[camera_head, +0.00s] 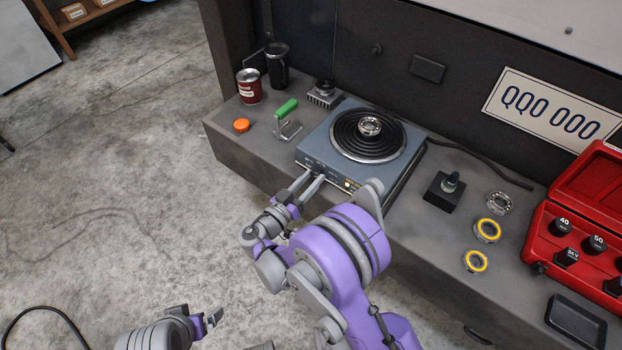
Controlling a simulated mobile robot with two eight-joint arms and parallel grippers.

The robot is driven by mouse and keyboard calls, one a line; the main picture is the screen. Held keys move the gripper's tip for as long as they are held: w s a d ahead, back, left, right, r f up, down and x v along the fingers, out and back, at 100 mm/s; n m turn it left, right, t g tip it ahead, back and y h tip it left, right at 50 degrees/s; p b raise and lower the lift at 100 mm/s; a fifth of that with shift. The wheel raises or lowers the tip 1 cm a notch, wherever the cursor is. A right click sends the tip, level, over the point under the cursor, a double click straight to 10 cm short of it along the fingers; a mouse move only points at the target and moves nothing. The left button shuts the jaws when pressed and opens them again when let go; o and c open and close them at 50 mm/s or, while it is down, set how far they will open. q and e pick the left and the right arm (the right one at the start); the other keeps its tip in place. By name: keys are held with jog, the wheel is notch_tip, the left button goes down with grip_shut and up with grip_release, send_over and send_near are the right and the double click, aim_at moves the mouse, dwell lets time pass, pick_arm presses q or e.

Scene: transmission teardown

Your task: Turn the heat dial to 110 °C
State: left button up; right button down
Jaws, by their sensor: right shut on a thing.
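The hot plate (318,146) is a blue-grey box with a round black coil on top and controls on its front face. A metal bearing ring (370,126) sits on the coil. My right gripper (316,178) is at the left part of the front face, its fingers shut on the heat dial. The fingertips mostly hide the dial, and its setting cannot be read. A small yellow light shows on the front face, right of the gripper. My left gripper (213,317) is low at the left, over the floor, away from the bench; its jaw opening is unclear.
On the bench (225,133), left of the hot plate, are a red can (249,87), a dark mug (277,66), an orange-capped item (242,125) and a green-handled tool (286,107).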

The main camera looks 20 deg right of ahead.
jog(key=shift+m, duration=1.5)
jog(key=shift+c, duration=2.4)
grip_release()
jog(key=p+v, duration=0.1)
jog(key=v, duration=1)
jog(key=shift+d, duration=0.1)
